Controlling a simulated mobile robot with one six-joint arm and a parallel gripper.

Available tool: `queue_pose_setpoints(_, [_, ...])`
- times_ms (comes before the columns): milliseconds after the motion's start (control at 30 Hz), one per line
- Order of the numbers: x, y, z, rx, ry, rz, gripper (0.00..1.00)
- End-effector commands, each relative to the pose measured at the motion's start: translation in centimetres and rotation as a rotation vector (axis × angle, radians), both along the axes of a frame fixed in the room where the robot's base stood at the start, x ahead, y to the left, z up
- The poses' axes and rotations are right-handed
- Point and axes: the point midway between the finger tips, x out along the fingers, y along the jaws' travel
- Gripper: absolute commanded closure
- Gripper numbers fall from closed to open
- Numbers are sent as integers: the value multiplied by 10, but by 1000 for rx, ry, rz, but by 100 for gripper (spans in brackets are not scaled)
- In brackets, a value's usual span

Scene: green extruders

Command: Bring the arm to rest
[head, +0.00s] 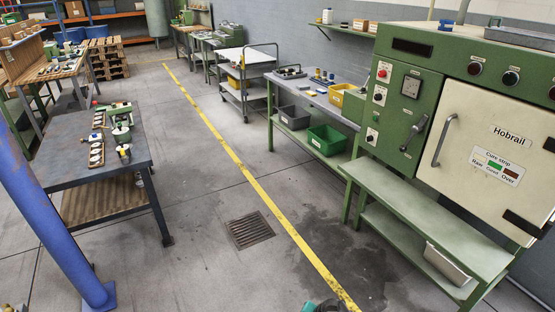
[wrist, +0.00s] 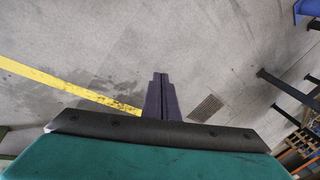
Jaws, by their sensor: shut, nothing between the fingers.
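My gripper (wrist: 162,98) shows in the wrist view, with its two dark fingers pressed together and nothing between them. It points out over the bare concrete floor, between the yellow line and the floor drain. In the head view only a small teal and dark part of my arm shows at the bottom edge, and the fingers are not visible there.
A green oven (head: 410,95) with a low green bench (head: 425,215) stands at the right. A dark table (head: 70,143) with small parts stands at the left, behind a blue post (head: 45,205). The floor around the drain (head: 249,230) and yellow line (head: 262,202) is clear.

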Motion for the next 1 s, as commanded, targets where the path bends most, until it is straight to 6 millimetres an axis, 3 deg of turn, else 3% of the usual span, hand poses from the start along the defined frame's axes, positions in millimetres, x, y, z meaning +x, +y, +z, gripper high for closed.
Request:
queue_pose_setpoints(33, [-28,1,-5,-15,55,49,100])
queue_pose_setpoints(300, [-157,-15,-11,-108,363,320,100])
queue_pose_setpoints(500, [-220,-40,10,-167,568,484,100])
queue_pose_setpoints(700, [-248,-51,22,-177,690,565,100])
queue_pose_setpoints(1000, [-252,-50,24,-168,707,585,100])
